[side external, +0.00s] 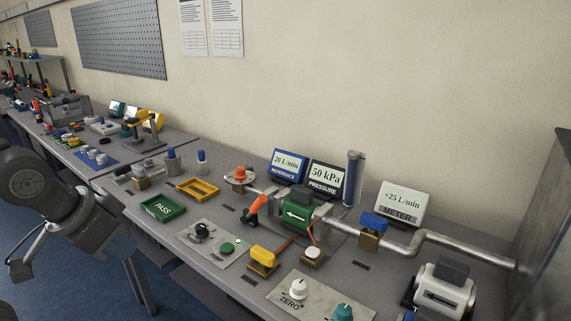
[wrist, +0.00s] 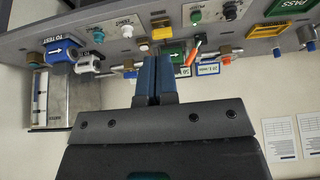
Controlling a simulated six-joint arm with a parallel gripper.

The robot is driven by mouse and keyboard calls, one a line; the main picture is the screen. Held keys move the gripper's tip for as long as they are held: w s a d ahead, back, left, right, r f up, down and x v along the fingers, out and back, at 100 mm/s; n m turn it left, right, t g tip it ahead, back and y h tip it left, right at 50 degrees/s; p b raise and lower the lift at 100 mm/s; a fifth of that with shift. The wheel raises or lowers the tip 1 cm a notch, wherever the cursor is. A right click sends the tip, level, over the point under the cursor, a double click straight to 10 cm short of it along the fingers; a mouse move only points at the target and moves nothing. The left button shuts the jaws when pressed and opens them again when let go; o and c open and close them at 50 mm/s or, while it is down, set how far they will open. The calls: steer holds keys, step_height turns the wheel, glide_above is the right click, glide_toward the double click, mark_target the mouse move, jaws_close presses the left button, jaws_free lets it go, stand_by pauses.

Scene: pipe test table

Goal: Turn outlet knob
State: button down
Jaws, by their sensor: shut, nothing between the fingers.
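No readable label names the outlet knob, so I cannot tell which it is. A blue-topped brass valve (side external: 374,222) sits on the pipe by the meter display. A yellow-topped brass valve (side external: 264,254) stands in front of the green arrow block (side external: 297,214). An orange round knob (side external: 240,173) is at the pipe's left end. A white knob (side external: 298,288) and a teal knob (side external: 343,312) sit on the front plate. My gripper (wrist: 156,62) is shut and empty, with blue fingers together, apart from the knobs. In the side view my arm is left of the table, and its fingertips are unclear.
The meter (side external: 401,204), pressure (side external: 326,179) and reference (side external: 287,166) displays stand at the back. A tall blue cylinder (side external: 353,178) rises beside the pipe. A green PASS tray (side external: 162,207) and yellow tray (side external: 197,188) lie left.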

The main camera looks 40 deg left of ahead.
mark_target(237, 178)
stand_by(0.3)
